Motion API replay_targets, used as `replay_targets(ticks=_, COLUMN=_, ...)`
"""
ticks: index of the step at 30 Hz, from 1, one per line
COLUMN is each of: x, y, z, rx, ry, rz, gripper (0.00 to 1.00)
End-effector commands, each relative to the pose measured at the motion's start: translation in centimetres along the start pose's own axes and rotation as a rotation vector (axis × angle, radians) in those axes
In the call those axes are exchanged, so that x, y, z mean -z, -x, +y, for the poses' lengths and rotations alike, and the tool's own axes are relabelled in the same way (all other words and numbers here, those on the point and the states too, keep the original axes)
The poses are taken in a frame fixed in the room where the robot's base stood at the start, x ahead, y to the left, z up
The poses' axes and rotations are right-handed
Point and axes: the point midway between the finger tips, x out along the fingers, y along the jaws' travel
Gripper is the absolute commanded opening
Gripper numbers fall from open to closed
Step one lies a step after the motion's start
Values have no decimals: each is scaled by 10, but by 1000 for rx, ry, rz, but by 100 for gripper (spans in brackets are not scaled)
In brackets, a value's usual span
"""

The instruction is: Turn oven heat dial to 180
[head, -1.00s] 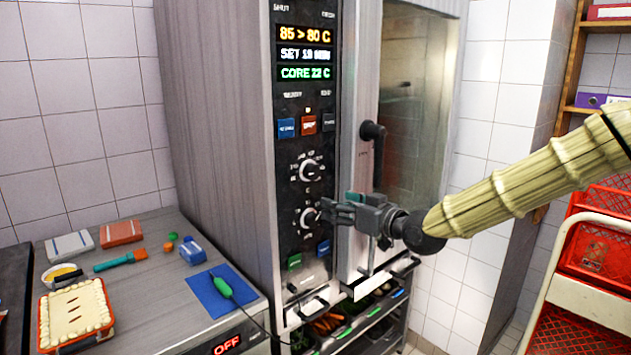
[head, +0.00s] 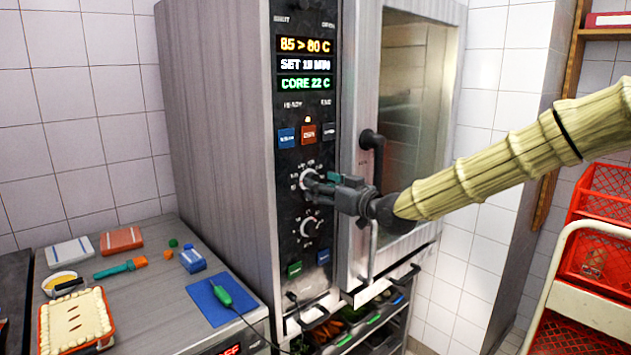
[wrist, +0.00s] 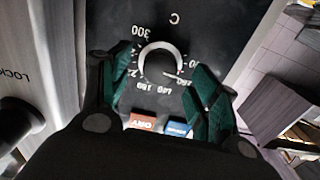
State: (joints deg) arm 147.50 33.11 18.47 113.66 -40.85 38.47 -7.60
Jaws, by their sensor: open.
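The oven's upper dial (head: 305,176) is a round knob with a light ring on the black control panel. In the wrist view the dial (wrist: 160,60) lies between my fingers, with a number scale shown upside down, including 300, 180 and 140, and a C. I cannot read its pointer surely. My gripper (head: 309,183) is open, its dark green-tipped fingers on either side of the dial; I cannot tell if they touch it. It partly hides the dial in the head view. The oven display (head: 305,45) reads 85 > 80 C.
A lower dial (head: 308,227) sits below. Blue and red buttons (head: 308,134) are above. The door handle (head: 372,150) projects to the right. The left counter holds a pie (head: 75,320) and a blue mat (head: 207,305). Red crates (head: 605,190) stand at right.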

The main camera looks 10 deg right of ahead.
Motion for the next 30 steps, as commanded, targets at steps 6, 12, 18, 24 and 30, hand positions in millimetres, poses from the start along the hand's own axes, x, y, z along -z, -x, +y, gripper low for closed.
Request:
replay_targets(ticks=6, x=0, y=-22, z=0, rx=0, ry=-1, rz=-1, gripper=62)
replay_targets(ticks=12, x=0, y=-30, z=0, rx=0, ry=-1, rz=0, gripper=62)
replay_targets(ticks=18, x=0, y=-31, z=0, rx=0, ry=-1, rz=0, gripper=62)
replay_targets(ticks=24, x=0, y=-31, z=0, rx=0, ry=-1, rz=0, gripper=40)
replay_targets(ticks=30, x=0, y=-31, z=0, rx=0, ry=-1, rz=0, gripper=16)
